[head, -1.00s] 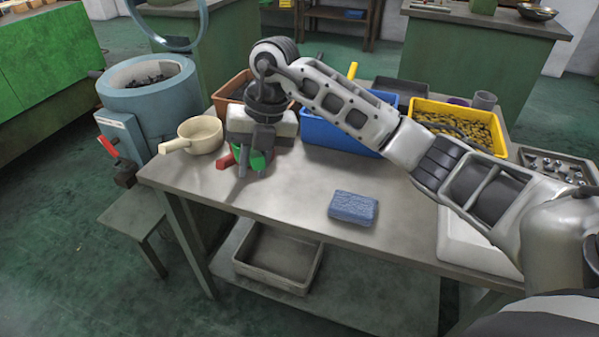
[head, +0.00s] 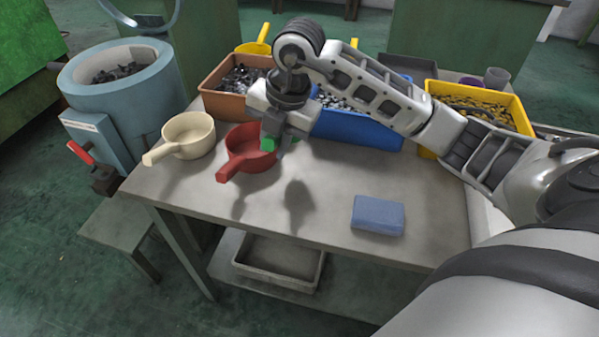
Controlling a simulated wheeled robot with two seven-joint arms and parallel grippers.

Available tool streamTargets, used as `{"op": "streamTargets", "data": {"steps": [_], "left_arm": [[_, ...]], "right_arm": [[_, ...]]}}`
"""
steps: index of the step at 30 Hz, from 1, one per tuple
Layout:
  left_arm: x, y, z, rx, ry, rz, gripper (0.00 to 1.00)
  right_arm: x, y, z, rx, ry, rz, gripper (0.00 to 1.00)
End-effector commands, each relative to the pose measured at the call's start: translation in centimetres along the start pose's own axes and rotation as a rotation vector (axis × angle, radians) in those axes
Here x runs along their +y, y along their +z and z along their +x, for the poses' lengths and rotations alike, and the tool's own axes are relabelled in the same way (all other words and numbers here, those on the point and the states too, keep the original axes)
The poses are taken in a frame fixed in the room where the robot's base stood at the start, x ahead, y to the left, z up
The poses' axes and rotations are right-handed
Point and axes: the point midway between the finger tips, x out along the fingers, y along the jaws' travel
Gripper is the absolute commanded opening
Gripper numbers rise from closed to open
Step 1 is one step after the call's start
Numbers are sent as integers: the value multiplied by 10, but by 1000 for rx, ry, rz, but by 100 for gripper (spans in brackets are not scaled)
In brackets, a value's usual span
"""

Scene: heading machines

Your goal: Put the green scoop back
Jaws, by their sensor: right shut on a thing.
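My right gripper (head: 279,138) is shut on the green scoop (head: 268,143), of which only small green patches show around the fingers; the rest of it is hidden. The gripper hangs over the table, just right of the red scoop (head: 247,160), and a shadow on the tabletop in front suggests it is raised. The red scoop and a cream scoop (head: 190,138) sit on the table's left part, handles towards the front left. My left gripper is not in view.
Behind stand an orange-brown bin (head: 226,104) and a blue bin (head: 362,130) of metal parts, and a yellow bin (head: 478,91) to the right. A blue sponge-like block (head: 378,215) lies in front. A yellow scoop (head: 256,46) shows behind. The front middle of the table (head: 325,190) is clear.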

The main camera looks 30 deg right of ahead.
Motion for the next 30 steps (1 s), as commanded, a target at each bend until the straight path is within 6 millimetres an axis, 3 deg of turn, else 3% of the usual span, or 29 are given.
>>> {"op": "streamTargets", "data": {"steps": [3, 9, 15, 21, 30], "left_arm": [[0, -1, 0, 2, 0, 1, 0], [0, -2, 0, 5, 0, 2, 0], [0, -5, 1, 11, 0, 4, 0], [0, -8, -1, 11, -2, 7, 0], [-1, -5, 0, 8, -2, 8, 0]], "right_arm": [[-26, 4, 21, 3, -6, 2, 0], [-48, 8, 38, 2, -1, 0, 0], [-60, 10, 46, 1, -2, -1, 0], [-65, 9, 73, 3, 0, -1, 0], [-65, 10, 76, 1, 2, -2, 0]]}}
